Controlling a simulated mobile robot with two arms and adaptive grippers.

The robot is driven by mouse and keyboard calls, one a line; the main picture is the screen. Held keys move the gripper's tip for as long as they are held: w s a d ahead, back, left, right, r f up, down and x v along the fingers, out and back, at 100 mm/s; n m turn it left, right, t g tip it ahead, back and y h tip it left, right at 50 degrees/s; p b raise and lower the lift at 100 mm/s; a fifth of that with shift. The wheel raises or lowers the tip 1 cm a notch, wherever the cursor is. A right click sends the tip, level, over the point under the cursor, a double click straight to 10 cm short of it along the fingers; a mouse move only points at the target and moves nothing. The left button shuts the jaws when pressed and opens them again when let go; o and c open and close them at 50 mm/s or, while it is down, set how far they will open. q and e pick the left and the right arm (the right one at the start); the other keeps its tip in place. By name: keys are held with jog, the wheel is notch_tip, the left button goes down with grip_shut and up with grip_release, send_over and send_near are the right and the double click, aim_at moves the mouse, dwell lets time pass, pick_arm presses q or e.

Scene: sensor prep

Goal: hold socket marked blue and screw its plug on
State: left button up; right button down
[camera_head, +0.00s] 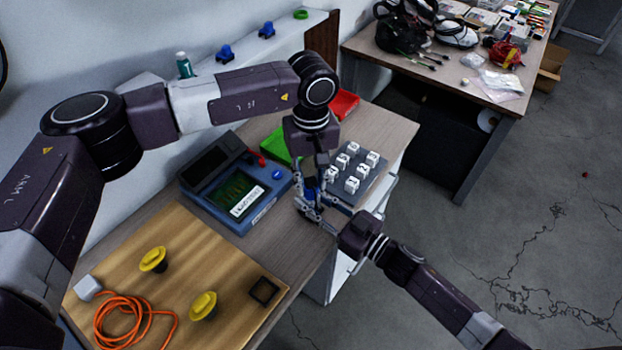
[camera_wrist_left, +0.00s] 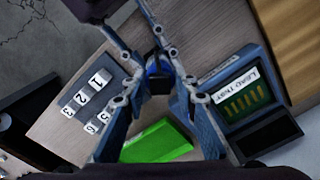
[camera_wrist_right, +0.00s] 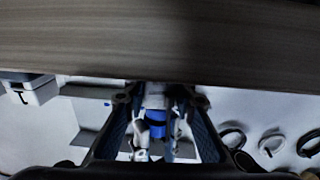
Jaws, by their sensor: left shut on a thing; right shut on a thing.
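A small dark part with a blue band (camera_wrist_left: 158,72) is between my grippers in the left wrist view. Its blue also shows in the head view (camera_head: 309,193) and the right wrist view (camera_wrist_right: 157,115). My left gripper (camera_head: 311,188) reaches down from above and is shut on one part of the connector. My right gripper (camera_head: 316,212) comes from the lower right and is shut on a part right below or beside it. The fingers cover most of both parts, so I cannot tell socket from plug, or whether they touch.
A grey block with numbered white cubes (camera_head: 352,186) stands close right of the grippers. A blue test box (camera_head: 259,215) is to the left, with a green pad (camera_head: 276,147) behind. A wooden board (camera_head: 225,258) with yellow knobs and an orange cable (camera_head: 128,306) fills the front left.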

pick_arm(q)
jog(key=m, duration=1.3)
jog(key=o, duration=0.8)
jog(key=shift+c, duration=0.2)
jog(key=shift+r, duration=2.25)
